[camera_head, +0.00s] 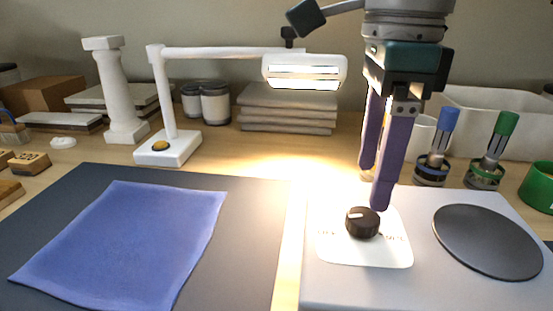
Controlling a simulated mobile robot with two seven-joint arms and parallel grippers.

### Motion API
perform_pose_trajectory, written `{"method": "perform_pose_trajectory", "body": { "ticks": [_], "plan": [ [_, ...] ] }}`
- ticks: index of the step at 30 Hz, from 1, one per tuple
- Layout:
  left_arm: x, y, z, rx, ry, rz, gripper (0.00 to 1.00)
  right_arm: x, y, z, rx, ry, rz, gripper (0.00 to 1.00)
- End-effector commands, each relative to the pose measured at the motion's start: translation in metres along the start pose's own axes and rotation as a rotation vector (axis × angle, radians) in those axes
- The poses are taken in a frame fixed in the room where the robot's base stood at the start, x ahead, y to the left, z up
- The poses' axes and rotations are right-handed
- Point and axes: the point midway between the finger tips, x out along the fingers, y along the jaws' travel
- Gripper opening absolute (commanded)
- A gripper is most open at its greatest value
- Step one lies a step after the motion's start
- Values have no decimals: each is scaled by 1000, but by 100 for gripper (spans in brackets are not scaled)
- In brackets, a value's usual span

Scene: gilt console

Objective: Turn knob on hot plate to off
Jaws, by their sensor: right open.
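The hot plate (440,290) is a pale flat unit at the lower right, with a round dark heating disc (487,241) on its right side. Its black knob (362,222) sits on a white panel (340,250) with small print that I cannot read. A light mark shows on the knob's upper left. My right gripper (376,188) points down from above, with purple fingers open and empty. One fingertip ends just above and to the right of the knob in the picture; I cannot tell the exact gap. My left gripper is not in view.
A white lamp (165,100) stands at the back left, its lit head (305,72) left of my gripper. A blue cloth (125,240) lies on a dark mat (250,200). Blue-topped (437,140) and green-topped (497,145) tools stand behind the hot plate.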

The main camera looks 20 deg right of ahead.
Motion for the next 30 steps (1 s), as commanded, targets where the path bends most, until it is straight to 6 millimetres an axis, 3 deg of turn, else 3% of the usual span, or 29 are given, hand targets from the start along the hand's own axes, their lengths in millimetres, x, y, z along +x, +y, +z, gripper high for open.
{"method": "perform_pose_trajectory", "body": {
  "ticks": [3,9,24,27,30],
  "plan": [
    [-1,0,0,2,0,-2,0,-23,-1,0,0,-2,-4,78],
    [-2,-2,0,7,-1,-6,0,-42,0,0,0,0,-1,78],
    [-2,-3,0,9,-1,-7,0,-43,1,1,-2,-3,3,78],
    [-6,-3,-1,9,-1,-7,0,-42,11,15,-23,-60,34,78],
    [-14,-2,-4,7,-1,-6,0,-43,41,52,-63,-217,130,78]
  ]
}}
